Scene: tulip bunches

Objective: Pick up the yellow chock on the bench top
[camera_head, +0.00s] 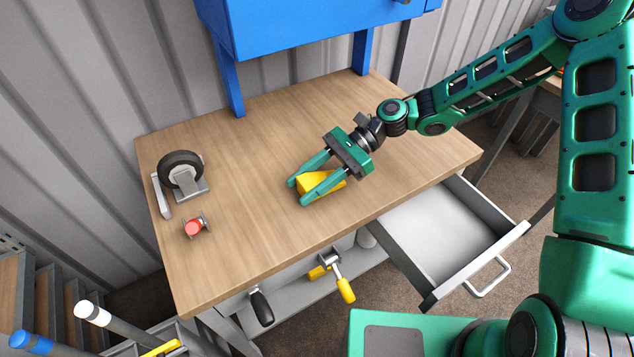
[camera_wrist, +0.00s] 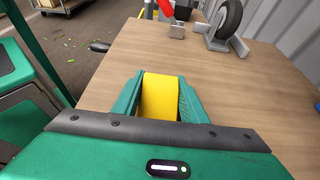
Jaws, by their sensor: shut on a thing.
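The yellow chock (camera_head: 314,182) is on or just above the wooden bench top (camera_head: 240,170), near the middle of its front half. My gripper (camera_head: 298,193) reaches in from the right, and its two green fingers are shut on the chock, one on each side. In the wrist view the chock (camera_wrist: 159,97) fills the space between the fingers (camera_wrist: 160,92). Whether its underside touches the wood cannot be told. Part of the chock is hidden behind the near finger.
A caster wheel (camera_head: 181,170) and a small red-topped part (camera_head: 194,228) are at the bench's left. A blue cabinet (camera_head: 300,25) stands on legs at the back. An open, empty drawer (camera_head: 440,235) juts out at front right. The wood around the gripper is clear.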

